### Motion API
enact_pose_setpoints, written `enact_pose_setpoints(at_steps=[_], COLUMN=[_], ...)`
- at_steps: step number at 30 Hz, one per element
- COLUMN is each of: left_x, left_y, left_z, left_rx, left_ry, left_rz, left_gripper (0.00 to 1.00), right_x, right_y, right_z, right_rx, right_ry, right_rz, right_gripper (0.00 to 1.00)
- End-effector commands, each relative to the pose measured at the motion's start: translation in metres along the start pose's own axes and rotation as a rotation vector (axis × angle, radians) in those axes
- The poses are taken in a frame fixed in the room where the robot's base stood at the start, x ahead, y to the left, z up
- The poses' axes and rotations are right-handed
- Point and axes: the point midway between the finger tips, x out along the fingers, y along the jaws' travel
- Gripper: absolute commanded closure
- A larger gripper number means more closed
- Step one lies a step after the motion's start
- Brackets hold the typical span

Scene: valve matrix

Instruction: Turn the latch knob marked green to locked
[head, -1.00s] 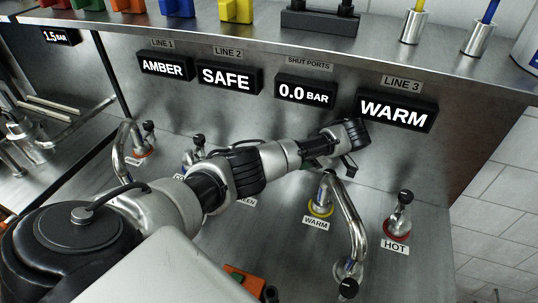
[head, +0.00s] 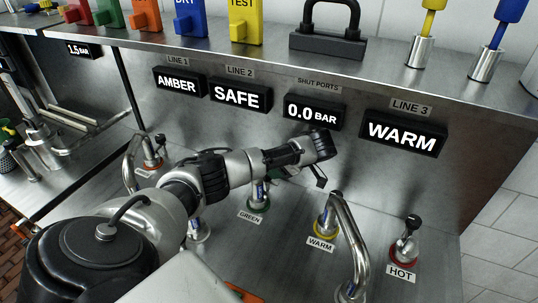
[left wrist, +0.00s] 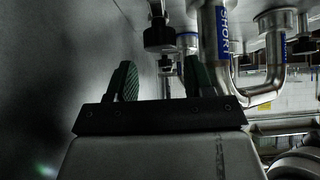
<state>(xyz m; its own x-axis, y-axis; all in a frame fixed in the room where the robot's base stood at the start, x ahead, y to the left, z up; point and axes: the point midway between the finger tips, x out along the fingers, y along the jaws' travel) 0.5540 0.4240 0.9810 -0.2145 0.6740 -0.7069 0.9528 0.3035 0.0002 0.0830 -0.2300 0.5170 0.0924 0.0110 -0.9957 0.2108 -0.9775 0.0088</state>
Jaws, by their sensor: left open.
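The green-marked fitting (head: 259,198) stands on the steel bench behind the GREEN label (head: 249,217). It has a green ring at its base and a blue strip on its side. My arm crosses over it and hides its top, so how its knob is turned cannot be seen. My left gripper (head: 319,178) is just right of it and higher, in front of the steel panel. In the left wrist view the gripper (left wrist: 160,82) is open, its two dark green-padded fingers apart, with nothing held. A black knob (left wrist: 159,38) shows beyond the fingers there.
A yellow-ringed WARM fitting (head: 322,227) with a bent pipe (head: 351,235) stands to the right. A red-ringed HOT knob (head: 406,244) is farther right. Displays read AMBER (head: 179,84), SAFE (head: 240,96), 0.0 BAR (head: 313,113) and WARM (head: 402,133). A shelf with coloured blocks runs above.

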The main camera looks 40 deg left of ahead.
Motion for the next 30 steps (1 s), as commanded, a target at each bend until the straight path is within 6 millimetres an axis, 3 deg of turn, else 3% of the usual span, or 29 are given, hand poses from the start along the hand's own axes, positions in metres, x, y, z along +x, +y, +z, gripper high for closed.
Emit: enact_pose_setpoints(at_steps=[3,9,20,27,30], left_x=[0.021,0.042,0.047,0.046,0.045], left_y=[-0.001,-0.001,-0.001,-0.001,-0.001], left_z=[0.0,0.002,0.002,0.003,0.002], left_rx=[0.002,0.002,0.001,0.002,0.015], left_ry=[0.003,0.001,0.001,0.0,-0.002], left_rz=[-0.003,0.0,0.0,0.0,0.01], left_gripper=[0.48,0.48,0.48,0.82,0.82], right_x=[-0.006,-0.009,-0.009,-0.009,-0.014], right_y=[0.004,0.006,0.007,0.007,0.007], right_z=[0.001,0.002,0.002,0.002,0.002], right_rx=[-0.002,-0.004,-0.004,-0.004,-0.004], right_ry=[-0.002,-0.004,-0.004,-0.004,-0.004], right_rz=[0.005,0.007,0.008,0.008,0.008], right_gripper=[0.57,0.57,0.57,0.57,0.57])
